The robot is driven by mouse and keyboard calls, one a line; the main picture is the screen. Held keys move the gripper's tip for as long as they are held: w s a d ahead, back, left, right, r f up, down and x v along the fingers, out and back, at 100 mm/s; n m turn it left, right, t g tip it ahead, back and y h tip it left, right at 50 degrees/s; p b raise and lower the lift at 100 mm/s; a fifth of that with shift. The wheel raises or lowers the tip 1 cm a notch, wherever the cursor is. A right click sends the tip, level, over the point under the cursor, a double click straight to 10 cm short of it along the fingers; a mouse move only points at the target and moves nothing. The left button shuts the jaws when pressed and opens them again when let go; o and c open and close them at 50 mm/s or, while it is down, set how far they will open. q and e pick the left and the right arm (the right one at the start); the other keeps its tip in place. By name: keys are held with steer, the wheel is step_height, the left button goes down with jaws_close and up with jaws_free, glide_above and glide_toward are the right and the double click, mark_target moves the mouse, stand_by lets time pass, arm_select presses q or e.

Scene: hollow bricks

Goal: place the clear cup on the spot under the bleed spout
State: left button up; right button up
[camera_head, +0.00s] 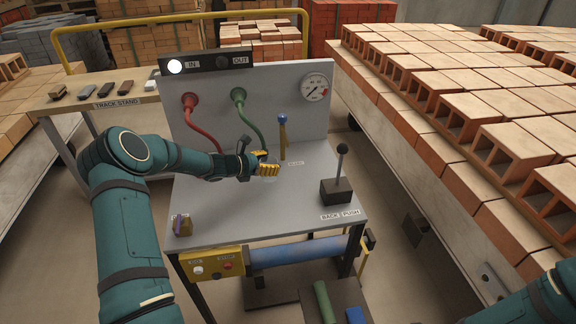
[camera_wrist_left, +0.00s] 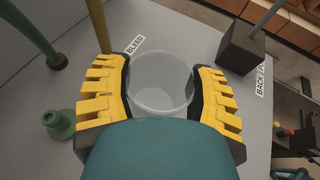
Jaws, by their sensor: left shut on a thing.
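The clear cup (camera_wrist_left: 160,72) sits between the yellow fingers of my left gripper (camera_wrist_left: 163,92) in the left wrist view. That gripper is shut on it, with a finger on each side of the cup. In the head view my left gripper (camera_head: 268,166) is over the grey bench, and the cup is hard to make out there. The brass bleed post (camera_head: 283,140) with its blue knob stands just behind the gripper. The BLEED label (camera_wrist_left: 135,45) lies close beside the cup. I cannot tell whether the cup touches the bench. My right gripper is out of view.
A black lever box (camera_head: 338,191) stands on the bench's right. Red (camera_head: 197,120) and green (camera_head: 246,115) hoses hang from the back panel (camera_head: 215,85). A small purple-and-brown item (camera_head: 182,225) sits at the front left. A brick pallet (camera_head: 470,110) is to the right.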

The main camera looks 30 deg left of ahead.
arm_select(q)
steer(key=w+d, duration=0.1)
steer(key=w, duration=0.1)
steer(key=w+d, duration=0.1)
steer(key=w, duration=0.1)
steer(key=w+d, duration=0.1)
steer(key=w, duration=0.1)
steer(key=shift+d, duration=0.3)
steer(key=shift+w+d+f+b, duration=0.1)
steer(key=shift+w+f+b, duration=0.15)
steer(key=shift+f+b, duration=0.45)
steer(key=shift+f, duration=1)
steer(key=shift+f, duration=0.2)
steer(key=o, duration=1.2)
steer(key=shift+o, duration=0.2)
